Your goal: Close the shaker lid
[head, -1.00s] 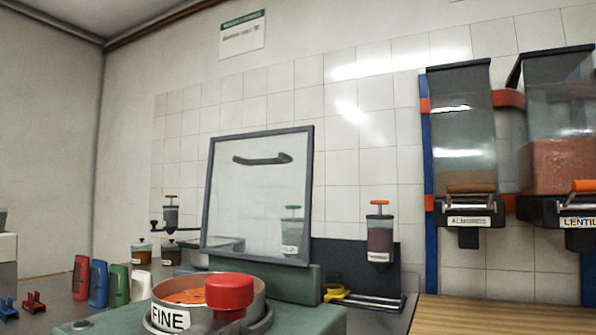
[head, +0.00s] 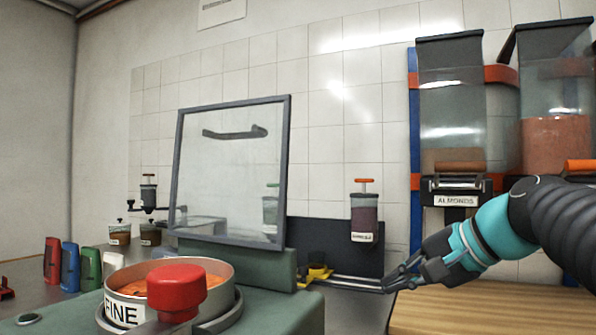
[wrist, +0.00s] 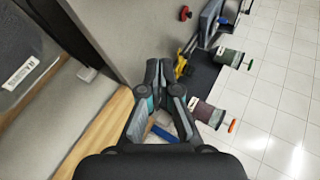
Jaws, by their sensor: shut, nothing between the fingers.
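The shaker is a green machine (head: 250,300) at the lower left of the head view. Its clear lid (head: 222,190) has a grey frame and a dark handle (head: 235,132), and stands raised, nearly upright, at the back of the machine. A round sieve (head: 222,270) labelled FINE, with orange contents, sits on top in front of the lid. A red knob (head: 176,290) partly hides the sieve. My gripper (head: 388,287) is shut and empty, to the right of the lid and apart from it. Its closed fingers (wrist: 160,75) also show in the wrist view.
The almonds dispenser (head: 450,110) is on the right. A wooden counter (head: 450,310) lies below my arm.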

